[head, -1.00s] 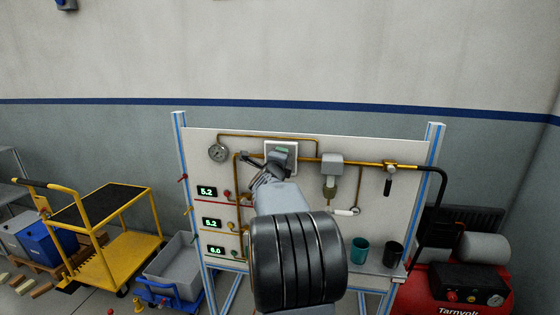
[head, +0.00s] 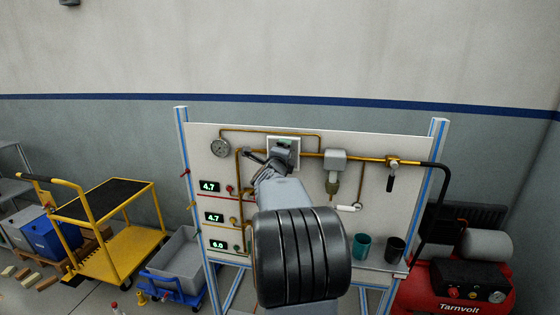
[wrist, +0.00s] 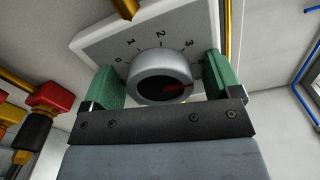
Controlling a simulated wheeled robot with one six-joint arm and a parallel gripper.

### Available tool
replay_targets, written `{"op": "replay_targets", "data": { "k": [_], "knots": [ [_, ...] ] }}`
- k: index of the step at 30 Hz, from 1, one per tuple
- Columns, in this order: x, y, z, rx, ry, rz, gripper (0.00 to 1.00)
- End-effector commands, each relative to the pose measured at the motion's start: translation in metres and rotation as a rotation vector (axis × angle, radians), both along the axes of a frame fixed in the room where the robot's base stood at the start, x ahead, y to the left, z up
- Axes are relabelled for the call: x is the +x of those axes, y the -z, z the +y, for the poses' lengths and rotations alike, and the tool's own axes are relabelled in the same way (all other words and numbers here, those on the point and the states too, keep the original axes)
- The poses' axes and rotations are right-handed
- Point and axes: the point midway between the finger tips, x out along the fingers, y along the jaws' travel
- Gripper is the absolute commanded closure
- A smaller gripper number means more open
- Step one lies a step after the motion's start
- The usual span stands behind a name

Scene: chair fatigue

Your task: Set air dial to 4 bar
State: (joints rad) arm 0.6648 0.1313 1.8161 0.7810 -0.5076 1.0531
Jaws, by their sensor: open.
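The air dial (wrist: 158,78) is a round grey knob with a red pointer mark on a white square plate (wrist: 90,38) numbered 0, 1, 2, 3 and on. The red mark points right, past the 3, toward a number partly hidden by a finger. My gripper (wrist: 160,74) has its green fingers on either side of the knob, apart from each other; whether they touch it I cannot tell. In the head view, the plate (head: 296,147) sits high on the panel, and my arm hides the dial. The upper displays (head: 209,187) read 4.7; the lowest (head: 218,245) reads 6.0.
Red and brass fittings (wrist: 45,105) stand left of my gripper. Two cups (head: 362,248) stand on the shelf. A yellow trolley (head: 118,255) is at left, a red compressor (head: 460,282) at right.

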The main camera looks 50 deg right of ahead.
Motion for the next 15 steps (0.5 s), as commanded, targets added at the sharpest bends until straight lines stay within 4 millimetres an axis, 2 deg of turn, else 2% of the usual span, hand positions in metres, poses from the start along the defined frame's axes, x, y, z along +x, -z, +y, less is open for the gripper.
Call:
{"op": "replay_targets", "data": {
  "k": [5, 15],
  "knots": [
    [-0.012, 0.000, 0.021, 0.000, -0.003, -0.003, 0.16],
    [-0.049, -0.001, 0.079, -0.002, -0.002, -0.003, 0.16]
  ]
}}
